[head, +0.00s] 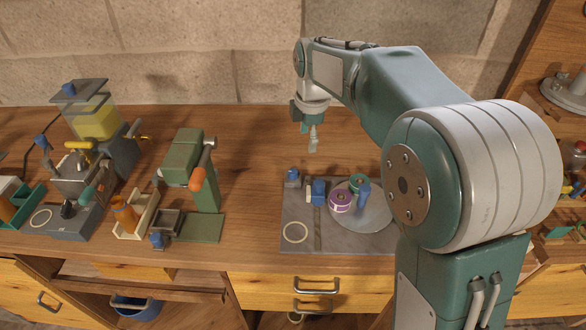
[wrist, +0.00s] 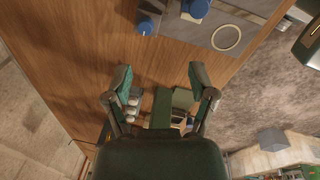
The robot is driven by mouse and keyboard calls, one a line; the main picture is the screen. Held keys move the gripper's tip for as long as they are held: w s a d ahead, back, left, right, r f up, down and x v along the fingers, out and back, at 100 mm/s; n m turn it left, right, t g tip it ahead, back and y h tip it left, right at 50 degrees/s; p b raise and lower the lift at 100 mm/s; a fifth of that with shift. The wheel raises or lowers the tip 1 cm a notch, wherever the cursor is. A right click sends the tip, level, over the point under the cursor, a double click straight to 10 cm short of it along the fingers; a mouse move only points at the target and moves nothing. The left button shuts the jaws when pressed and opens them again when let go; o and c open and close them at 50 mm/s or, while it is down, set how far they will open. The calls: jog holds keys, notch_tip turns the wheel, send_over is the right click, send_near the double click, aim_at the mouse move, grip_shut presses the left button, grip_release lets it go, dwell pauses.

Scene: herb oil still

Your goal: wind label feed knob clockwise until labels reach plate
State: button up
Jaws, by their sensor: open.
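A grey label station plate (head: 300,215) lies on the bench at the middle right, with a round grey disc (head: 372,212). Purple (head: 341,202) and green (head: 357,182) rolls stand at the disc. Blue knobs stand at the back left corner (head: 292,176), mid-plate (head: 318,188) and on the disc (head: 363,194); I cannot tell which is the feed knob. My gripper (head: 313,140) hangs above and behind the plate, apart from it. In the wrist view my gripper (wrist: 157,78) is open and empty, with the plate (wrist: 228,15) at the top edge. No label strip is clear.
A pale ring (head: 295,232) lies on the plate's front left. A green press (head: 190,165) with an orange-tipped lever stands left of it, and a yellow-filled hopper machine (head: 95,118) further left. Bare wood (head: 250,150) lies between the press and plate. Drawers (head: 310,290) are below.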

aim_at(293, 171)
jog(key=w+a+f+n, duration=0.1)
jog(key=f, duration=0.3)
jog(key=w+a+f+n, duration=0.1)
jog(key=f, duration=0.4)
jog(key=w+a+f+n, duration=0.1)
jog(key=f, duration=0.4)
jog(key=shift+w+a+f+g, duration=0.25)
jog(key=shift+g, duration=0.15)
grip_shut()
